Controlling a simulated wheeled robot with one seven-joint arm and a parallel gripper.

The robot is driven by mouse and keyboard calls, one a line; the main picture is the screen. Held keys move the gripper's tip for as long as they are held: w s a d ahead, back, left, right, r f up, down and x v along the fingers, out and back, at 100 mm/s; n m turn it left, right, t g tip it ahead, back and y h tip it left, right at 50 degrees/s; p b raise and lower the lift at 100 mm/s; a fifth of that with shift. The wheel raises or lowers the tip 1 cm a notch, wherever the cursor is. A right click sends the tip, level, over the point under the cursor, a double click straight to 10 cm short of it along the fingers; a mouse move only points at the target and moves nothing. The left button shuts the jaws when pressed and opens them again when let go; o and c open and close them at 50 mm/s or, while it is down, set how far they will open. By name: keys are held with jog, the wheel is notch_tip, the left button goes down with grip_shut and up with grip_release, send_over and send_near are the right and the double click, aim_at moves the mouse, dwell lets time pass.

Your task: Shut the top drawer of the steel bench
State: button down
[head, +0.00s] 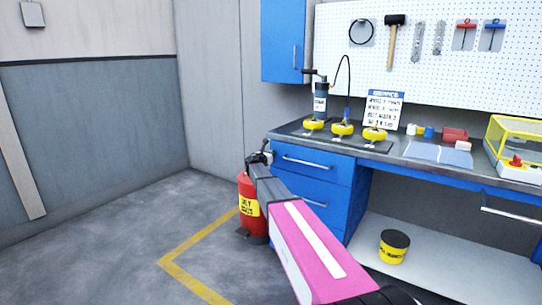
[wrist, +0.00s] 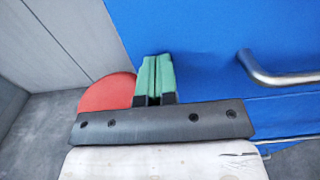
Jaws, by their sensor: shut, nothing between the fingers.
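The steel bench (head: 398,153) stands at the right of the head view, with blue drawers under its left end. The top drawer (head: 330,172) has a blue front with a bar handle (head: 305,162). Its front looks flush or nearly flush under the worktop; a small gap cannot be told. My gripper (head: 258,157) is at the left end of this front. In the wrist view my gripper (wrist: 153,78) has its green fingers shut and empty, pointing at the blue front (wrist: 205,50), left of the handle (wrist: 268,72). Whether they touch it is unclear.
A red fire extinguisher (head: 246,195) stands on the floor beside the drawers, close under my gripper; it also shows in the wrist view (wrist: 107,93). A yellow tub (head: 394,247) sits on the lower shelf. The floor to the left is clear.

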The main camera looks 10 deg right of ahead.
jog(key=shift+w+d+r, duration=0.1)
jog(key=shift+w+d, duration=0.15)
jog(key=shift+w, duration=0.05)
jog(key=v, duration=1.5)
jog(key=s+d+f+m+g+y, duration=0.2)
jog(key=s+d+f+m+g, duration=0.15)
jog(key=s+f+m, duration=0.6)
jog(key=s+d+f+m+g+y, duration=0.3)
jog(key=s+f+m+g, duration=0.25)
jog(key=s, duration=0.75)
jog(key=s+a+f+m+g+y, duration=0.1)
jog(key=s+f+m+y, duration=0.1)
jog(key=s+m, duration=0.2)
jog(key=s+a+f+m+g+y, duration=0.1)
jog(key=s+a+f+m+y, duration=0.1)
jog(key=s, duration=0.8)
jog(key=s+a+f+m+g+y, duration=0.1)
jog(key=s+a+f+m+y, duration=0.1)
jog(key=s+m, duration=0.4)
jog(key=shift+s+a+f+g+y, duration=0.25)
jog(key=shift+s+f+g+y, duration=0.15)
jog(key=shift+y, duration=0.5)
